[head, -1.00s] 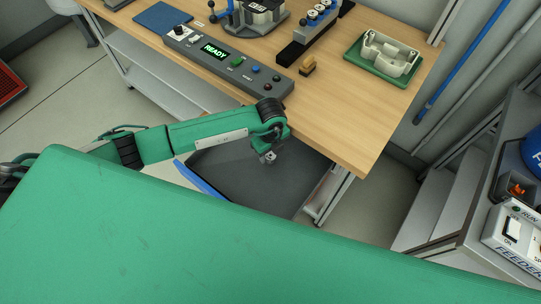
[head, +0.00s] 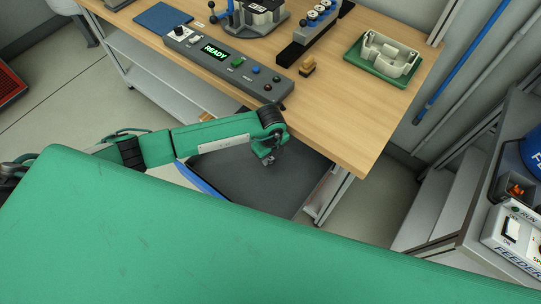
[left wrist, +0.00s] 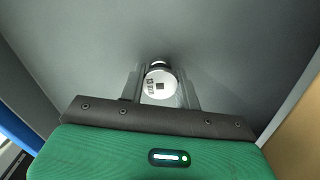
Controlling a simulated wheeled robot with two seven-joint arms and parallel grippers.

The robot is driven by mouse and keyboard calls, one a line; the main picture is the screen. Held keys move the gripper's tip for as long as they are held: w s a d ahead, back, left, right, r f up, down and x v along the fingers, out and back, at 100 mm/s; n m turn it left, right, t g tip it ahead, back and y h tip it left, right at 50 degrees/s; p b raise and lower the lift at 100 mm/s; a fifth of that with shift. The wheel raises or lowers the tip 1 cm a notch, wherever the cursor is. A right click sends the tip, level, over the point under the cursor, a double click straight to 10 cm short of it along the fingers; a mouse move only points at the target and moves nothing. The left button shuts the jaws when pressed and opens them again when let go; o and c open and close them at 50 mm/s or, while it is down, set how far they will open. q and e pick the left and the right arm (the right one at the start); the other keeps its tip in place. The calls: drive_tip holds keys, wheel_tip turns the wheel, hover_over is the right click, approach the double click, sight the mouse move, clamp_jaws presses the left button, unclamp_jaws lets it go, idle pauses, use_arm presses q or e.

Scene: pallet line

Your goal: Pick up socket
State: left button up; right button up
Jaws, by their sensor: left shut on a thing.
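My left gripper (head: 269,160) hangs over the dark grey bin (head: 240,180) below the front edge of the wooden table. In the left wrist view, the left gripper (left wrist: 160,92) is shut on a round, white-faced socket (left wrist: 158,84) with small dark square marks on its face. The socket sits between the two fingers, with the bin's grey inner surface behind it. In the head view the socket is too small and hidden to make out. My right gripper is in neither view.
The wooden table (head: 340,130) holds a control panel (head: 225,60) reading READY, a small yellow-brown block (head: 307,67) and a green tray (head: 375,72) with a pale housing. A feeder unit (head: 515,235) stands at the right. The table's front edge is close above my left arm.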

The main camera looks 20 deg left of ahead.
use_arm(q)
wheel_tip(320, 180, up, 20)
drive_tip(key=b, duration=0.3)
drive_tip(key=s+a+r+n, duration=0.1)
drive_tip(key=s+a+n, duration=0.1)
drive_tip(key=n, duration=1)
drive_tip(key=s+a+r+n, duration=0.1)
drive_tip(key=a+n, duration=0.3)
drive_tip(key=n, duration=0.9)
drive_tip(key=shift+s+a, duration=0.4)
drive_tip(key=shift+s, duration=0.4)
